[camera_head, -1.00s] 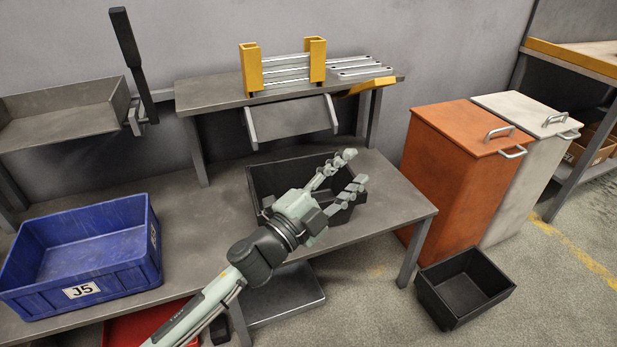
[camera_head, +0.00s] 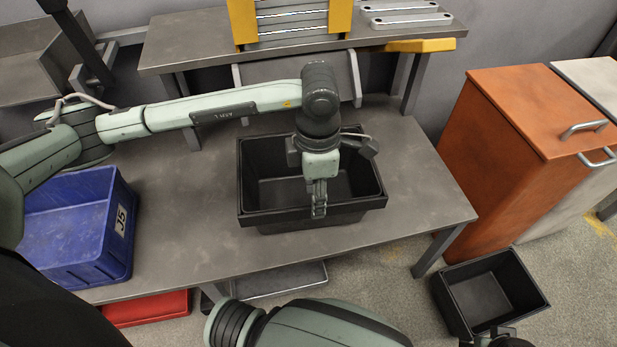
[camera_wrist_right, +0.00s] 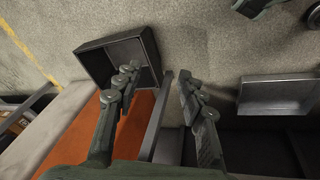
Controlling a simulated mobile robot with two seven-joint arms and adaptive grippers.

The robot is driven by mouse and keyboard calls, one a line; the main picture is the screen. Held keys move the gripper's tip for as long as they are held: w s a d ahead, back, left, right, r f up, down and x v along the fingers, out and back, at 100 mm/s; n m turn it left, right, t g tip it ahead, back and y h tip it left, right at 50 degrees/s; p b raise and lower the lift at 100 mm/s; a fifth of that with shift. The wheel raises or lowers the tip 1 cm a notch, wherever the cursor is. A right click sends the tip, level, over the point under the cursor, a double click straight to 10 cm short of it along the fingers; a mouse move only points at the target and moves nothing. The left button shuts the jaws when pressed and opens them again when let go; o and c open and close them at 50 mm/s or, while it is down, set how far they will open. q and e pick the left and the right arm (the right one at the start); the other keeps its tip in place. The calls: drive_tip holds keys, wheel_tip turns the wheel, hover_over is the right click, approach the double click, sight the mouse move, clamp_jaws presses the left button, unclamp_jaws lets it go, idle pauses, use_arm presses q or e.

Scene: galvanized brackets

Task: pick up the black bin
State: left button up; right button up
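Two black bins are in view. One black bin (camera_head: 262,217) stands upright on the grey worktable. The other black bin (camera_head: 452,296) stands on the floor right of the table, and it also shows in the right wrist view (camera_wrist_right: 92,62). My left gripper (camera_head: 319,208) points down at the front rim of the table bin, its fingers seen edge-on; whether they close on the rim I cannot tell. My right gripper (camera_wrist_right: 157,82) is open with nothing between its fingers. In the head view it is partly cut off at the bottom edge, close to the floor bin.
A blue crate (camera_head: 115,225) marked J5 stands at the table's left. An orange cabinet (camera_head: 500,160) and a white one stand right of the table. A raised shelf (camera_head: 165,48) with yellow brackets is behind the table bin. A red tray (camera_head: 150,308) lies under the table.

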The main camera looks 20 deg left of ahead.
use_arm(q)
wheel_tip(320, 180, down, 5)
drive_tip(key=shift+w+a+f, duration=0.1)
drive_tip(key=shift+a+f, duration=0.05)
drive_tip(key=shift+f, duration=0.05)
clamp_jaws()
idle(0.3)
drive_tip(key=shift+r, duration=0.1)
